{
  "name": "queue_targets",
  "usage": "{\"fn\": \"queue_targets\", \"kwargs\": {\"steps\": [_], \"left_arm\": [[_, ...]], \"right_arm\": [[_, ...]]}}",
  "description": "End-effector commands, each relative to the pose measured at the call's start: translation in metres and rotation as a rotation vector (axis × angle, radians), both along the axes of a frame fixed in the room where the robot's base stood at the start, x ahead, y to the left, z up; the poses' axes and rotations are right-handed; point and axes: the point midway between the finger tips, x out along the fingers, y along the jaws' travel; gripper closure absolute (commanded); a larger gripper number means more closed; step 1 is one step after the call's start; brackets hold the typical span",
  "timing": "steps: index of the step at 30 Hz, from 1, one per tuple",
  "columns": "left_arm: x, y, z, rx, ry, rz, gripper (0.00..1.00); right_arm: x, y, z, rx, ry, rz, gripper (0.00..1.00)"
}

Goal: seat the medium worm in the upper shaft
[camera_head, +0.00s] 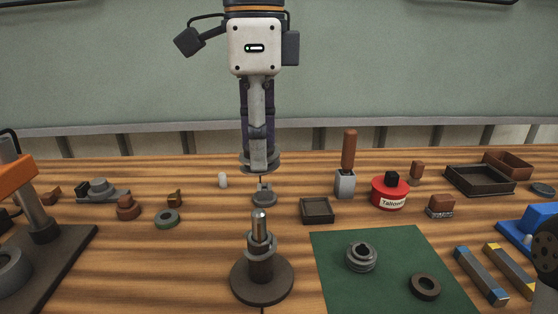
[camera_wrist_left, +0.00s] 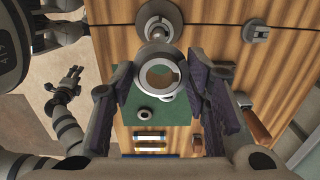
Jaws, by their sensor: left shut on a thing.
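The upper shaft (camera_head: 259,222) stands upright, its bright tip pointing up, above a grey collar and a dark round base (camera_head: 262,285). It also shows in the left wrist view (camera_wrist_left: 158,28). My left gripper (camera_head: 259,150) points down behind the shaft in the head view. It is shut on a grey flanged ring-like piece, which I take as the medium worm (camera_head: 260,165). In the left wrist view, this worm (camera_wrist_left: 181,78) sits between the fingers with its bore open, apart from the shaft. My right gripper (camera_wrist_left: 72,78) appears at the left of the wrist view, empty, fingers apart.
A green mat (camera_head: 335,285) on the right holds a grey threaded piece (camera_head: 361,257) and a dark ring (camera_head: 425,287). An orange press (camera_head: 15,175) stands at left.

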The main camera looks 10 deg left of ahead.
Motion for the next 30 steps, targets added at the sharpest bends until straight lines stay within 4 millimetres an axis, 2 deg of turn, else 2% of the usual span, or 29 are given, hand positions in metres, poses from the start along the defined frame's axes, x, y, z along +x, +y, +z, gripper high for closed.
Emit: {"fn": "queue_targets", "kwargs": {"steps": [11,24,30], "left_arm": [[0.0,0.002,0.001,0.0,-0.001,0.004,0.98],[0.0,0.002,-0.047,0.0,0.0,0.003,0.98],[0.0,0.002,-0.054,-0.001,-0.001,0.003,0.98]], "right_arm": [[0.0,0.0,0.0,0.0,0.001,0.001,0.6],[0.0,0.0,0.0,0.0,0.0,0.001,0.6],[0.0,0.0,0.0,0.0,0.0,0.001,0.6]]}}
